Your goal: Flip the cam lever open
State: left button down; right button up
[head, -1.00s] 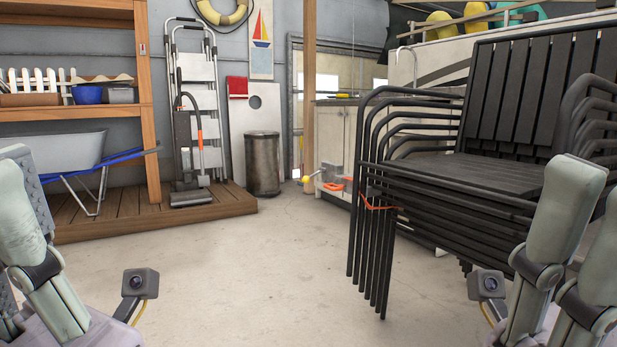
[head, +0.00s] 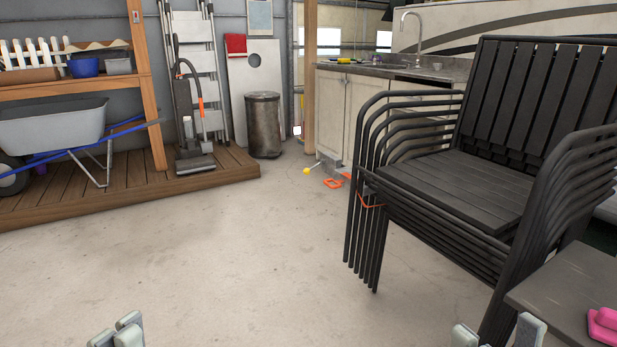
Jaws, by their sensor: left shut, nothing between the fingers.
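No cam lever can be made out for certain. An orange strap (head: 371,205) wraps the front legs of the stack of black chairs (head: 450,185). A small dark piece (head: 369,189) sits just above the strap, too small to tell what it is. My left gripper (head: 118,335) shows only as grey fingertips at the bottom edge, close together with nothing between them. My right gripper (head: 498,335) shows at the bottom right, its fingertips apart with a gap between them. Both are well short of the strap, and the rest of each is out of frame.
A dark table (head: 570,290) with a pink item (head: 603,325) stands at the lower right. A wheelbarrow (head: 50,125) and upright vacuum (head: 190,130) stand on a wooden deck at the left. An orange item (head: 333,183) lies by the cabinets. The concrete floor (head: 210,255) between is clear.

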aim_at(314, 167)
jog(key=i+j+z, duration=0.25)
jog(key=i, duration=0.4)
jog(key=i+j+z, duration=0.25)
jog(key=i, duration=0.35)
jog(key=i+j+z, duration=0.25)
jog(key=i+j, duration=0.3)
